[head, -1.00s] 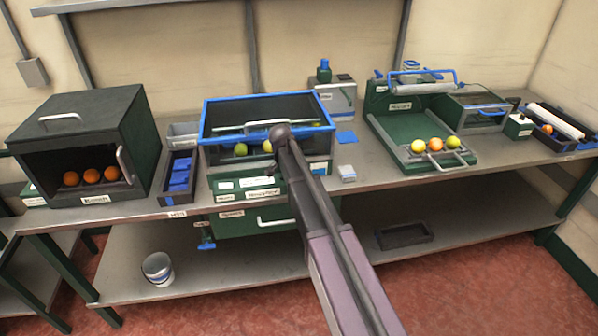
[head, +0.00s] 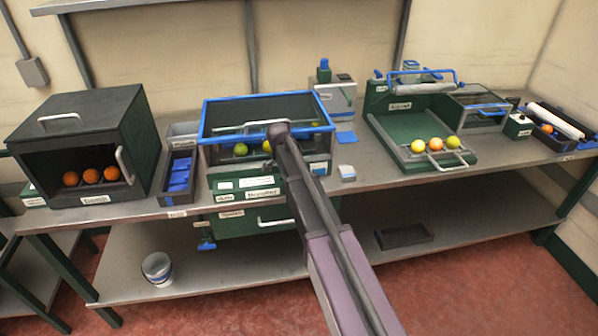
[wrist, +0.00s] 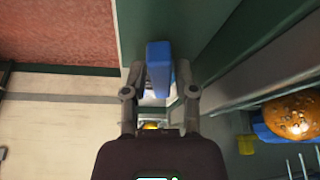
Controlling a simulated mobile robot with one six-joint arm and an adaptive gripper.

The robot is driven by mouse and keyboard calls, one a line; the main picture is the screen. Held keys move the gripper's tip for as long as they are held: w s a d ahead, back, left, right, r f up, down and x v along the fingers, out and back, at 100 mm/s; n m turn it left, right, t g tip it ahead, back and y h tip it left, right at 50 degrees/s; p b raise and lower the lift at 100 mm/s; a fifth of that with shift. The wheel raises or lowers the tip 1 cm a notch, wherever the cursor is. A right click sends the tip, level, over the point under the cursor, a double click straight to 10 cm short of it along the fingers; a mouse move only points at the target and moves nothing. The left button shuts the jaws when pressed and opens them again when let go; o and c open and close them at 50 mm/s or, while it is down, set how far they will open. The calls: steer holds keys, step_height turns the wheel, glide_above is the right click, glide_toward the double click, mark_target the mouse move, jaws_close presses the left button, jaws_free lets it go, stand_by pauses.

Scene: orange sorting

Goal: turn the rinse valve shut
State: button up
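A blue lever (wrist: 158,68), which looks like the rinse valve handle, stands beside a green panel in the wrist view. My gripper (wrist: 160,72) has its two fingers spread, one on each side of the lever. A narrow gap seems to show at each side; I cannot tell whether either finger touches it. In the head view my arm reaches to the blue-rimmed tank (head: 203,125) and my gripper is hidden. A small blue handle (head: 207,246) hangs below the bench there, left of a green drawer unit (head: 240,222); I cannot tell if it is the same lever.
A spotted orange (wrist: 297,116) lies close at the right in the wrist view. A dark box with oranges (head: 90,176) stands left on the bench. A green tray with fruit (head: 400,125) stands right. A white bucket (head: 158,269) and dark tray (head: 403,236) sit on the lower shelf.

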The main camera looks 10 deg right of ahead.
steer(key=shift+o, duration=0.2)
steer(key=shift+n, duration=0.3)
steer(key=shift+n+t, duration=0.8)
steer(key=shift+n, duration=0.8)
steer(key=n+t+y, duration=0.1)
steer(key=n, duration=0.2)
steer(key=shift+n, duration=0.3)
steer(key=shift+n+t+y, duration=0.3)
steer(key=shift+n+y, duration=0.4)
steer(key=shift+n, duration=1)
steer(key=shift+n+y, duration=0.9)
steer(key=shift+n, duration=1.2)
steer(key=p+v, duration=1.3)
steer(key=v, duration=0.1)
steer(key=s+f+g+b, duration=0.2)
steer(key=s+f, duration=0.1)
steer(key=s, duration=0.9)
steer(key=s+f+g+b, duration=0.2)
steer(key=s, duration=1)
steer(key=shift+f, duration=0.4)
steer(key=shift+s, duration=0.1)
steer(key=shift+d, duration=0.1)
